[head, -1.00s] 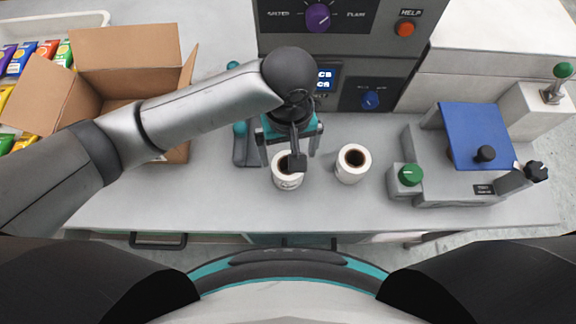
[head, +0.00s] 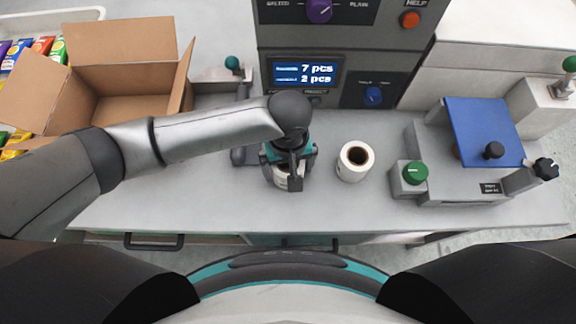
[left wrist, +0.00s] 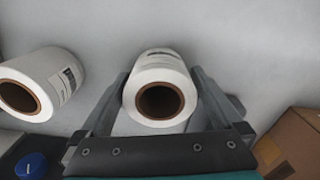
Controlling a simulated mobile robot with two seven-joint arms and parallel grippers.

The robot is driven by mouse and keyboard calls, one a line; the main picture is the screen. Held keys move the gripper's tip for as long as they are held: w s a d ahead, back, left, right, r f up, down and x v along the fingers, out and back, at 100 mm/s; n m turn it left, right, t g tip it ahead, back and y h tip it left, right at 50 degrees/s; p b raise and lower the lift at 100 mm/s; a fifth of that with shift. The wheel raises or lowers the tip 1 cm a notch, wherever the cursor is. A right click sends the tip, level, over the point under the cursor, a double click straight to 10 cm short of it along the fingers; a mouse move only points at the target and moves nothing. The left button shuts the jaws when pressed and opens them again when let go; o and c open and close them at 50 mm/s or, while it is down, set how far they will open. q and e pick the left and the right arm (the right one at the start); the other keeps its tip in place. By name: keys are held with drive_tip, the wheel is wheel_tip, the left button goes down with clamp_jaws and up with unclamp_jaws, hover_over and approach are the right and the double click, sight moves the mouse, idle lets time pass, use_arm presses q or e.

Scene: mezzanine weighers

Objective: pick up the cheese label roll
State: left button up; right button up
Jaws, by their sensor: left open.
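Two white label rolls with brown cores stand upright on the grey counter. My left gripper (head: 289,178) is down over the left one (head: 282,184), mostly hidden by the hand in the head view. In the left wrist view this roll (left wrist: 160,72) sits between the two open fingers (left wrist: 160,100), with its dark core facing the camera. The other roll (head: 353,163) stands free to the right of the gripper; it also shows at the left of the left wrist view (left wrist: 62,68). The print is too small to tell which roll is for cheese. My right gripper is not in view.
A machine with a display (head: 305,73) reading "7 pcs" and "2 pcs" stands behind the rolls. An open cardboard box (head: 125,48) is at the left. A device with a blue plate (head: 483,125) and a green knob (head: 415,173) is at the right. The front counter is clear.

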use_arm(q)
drive_tip(key=c, duration=1.2)
drive_tip(key=shift+r, duration=0.1)
drive_tip(key=shift+c, duration=0.2)
